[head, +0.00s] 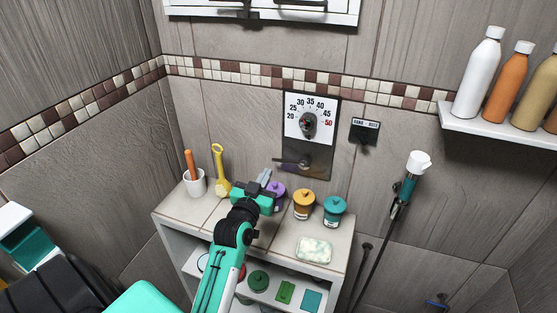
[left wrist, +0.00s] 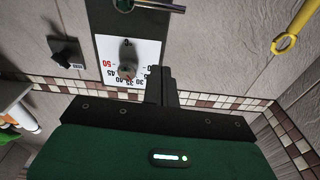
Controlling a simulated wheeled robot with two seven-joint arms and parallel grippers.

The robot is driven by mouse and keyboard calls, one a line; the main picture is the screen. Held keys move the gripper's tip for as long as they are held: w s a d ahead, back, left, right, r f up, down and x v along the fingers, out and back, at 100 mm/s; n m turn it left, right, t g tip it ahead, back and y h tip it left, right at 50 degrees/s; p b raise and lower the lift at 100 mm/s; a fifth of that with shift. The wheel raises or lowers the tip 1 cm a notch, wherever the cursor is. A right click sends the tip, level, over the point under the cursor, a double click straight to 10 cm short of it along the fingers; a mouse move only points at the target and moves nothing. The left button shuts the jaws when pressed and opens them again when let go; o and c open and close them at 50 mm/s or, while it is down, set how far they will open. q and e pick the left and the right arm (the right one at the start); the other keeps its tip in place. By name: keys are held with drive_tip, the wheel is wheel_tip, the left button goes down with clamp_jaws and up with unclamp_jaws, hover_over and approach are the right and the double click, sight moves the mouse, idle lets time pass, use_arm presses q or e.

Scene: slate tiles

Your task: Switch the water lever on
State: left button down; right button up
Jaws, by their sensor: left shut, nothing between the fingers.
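The water lever (head: 291,162) is a dark bar on the lower part of a wall panel, below a temperature dial (head: 309,124). It lies about level and points left from its pivot. In the left wrist view, which is upside down, the lever (left wrist: 160,6) shows at the top edge, partly cut off, above the dial (left wrist: 127,62). My left gripper (head: 265,176) is shut and empty, below and left of the lever in the head view, apart from it. Its closed fingers (left wrist: 163,78) show in the wrist view. My right gripper is not in view.
A shelf unit (head: 335,247) below holds a cup (head: 194,183), a yellow brush-like tool (head: 220,170), lidded jars (head: 303,204) and a soap dish (head: 314,250). A small labelled switch (head: 364,132) is right of the panel. A hand shower (head: 409,180) and bottle shelf (head: 500,126) stand further right.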

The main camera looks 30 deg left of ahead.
use_arm(q)
drive_tip(key=r+p, duration=0.1)
drive_tip(key=p, duration=0.3)
hover_over(290, 161)
drive_tip(key=s+a, duration=0.2)
drive_tip(key=s, duration=0.3)
drive_tip(key=f, duration=0.2)
drive_tip(key=w+f, duration=0.1)
drive_tip(key=f, duration=0.1)
drive_tip(key=shift+w+d+p, duration=0.1)
drive_tip(key=shift+p, duration=0.25)
